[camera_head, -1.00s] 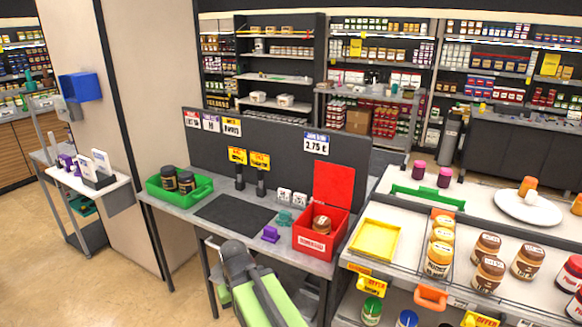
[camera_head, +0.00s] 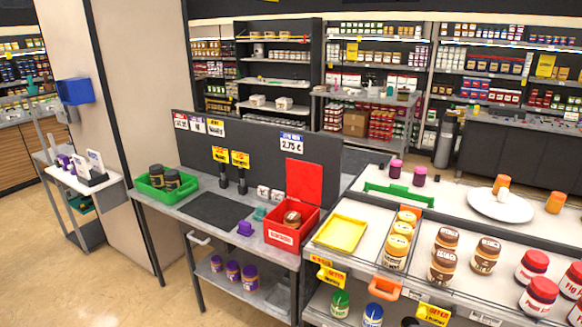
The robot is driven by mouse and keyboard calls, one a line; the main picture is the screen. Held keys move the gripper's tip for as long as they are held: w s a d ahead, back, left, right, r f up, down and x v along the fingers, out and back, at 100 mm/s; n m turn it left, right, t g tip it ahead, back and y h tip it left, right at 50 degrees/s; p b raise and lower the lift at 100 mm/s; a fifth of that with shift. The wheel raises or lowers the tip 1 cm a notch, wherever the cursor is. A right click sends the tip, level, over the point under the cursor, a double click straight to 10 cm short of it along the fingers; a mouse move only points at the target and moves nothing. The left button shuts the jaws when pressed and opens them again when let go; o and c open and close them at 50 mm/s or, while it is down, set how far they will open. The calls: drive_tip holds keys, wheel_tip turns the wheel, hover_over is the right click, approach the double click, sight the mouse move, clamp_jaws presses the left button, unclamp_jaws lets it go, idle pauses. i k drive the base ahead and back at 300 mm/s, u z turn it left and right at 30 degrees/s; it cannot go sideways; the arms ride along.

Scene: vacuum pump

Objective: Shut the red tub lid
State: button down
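The red tub (camera_head: 281,238) stands on the right end of the grey counter. Its red lid (camera_head: 304,182) stands upright at the back edge, so the tub is open. A brown jar with a pale lid (camera_head: 292,219) sits inside the tub. A white label shows on the tub's front. My gripper is not in this view.
The counter holds a green tray (camera_head: 155,190) with two dark jars, a dark mat (camera_head: 214,210), a purple item (camera_head: 245,228) and a teal item (camera_head: 260,213) left of the tub. A display with a yellow tray (camera_head: 340,233) adjoins right.

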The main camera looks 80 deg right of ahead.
sight(304, 179)
drive_tip(key=u, duration=0.1)
drive_tip(key=k, duration=1.6)
drive_tip(key=z, duration=1.25)
drive_tip(key=i, duration=0.8)
drive_tip(key=u, duration=0.1)
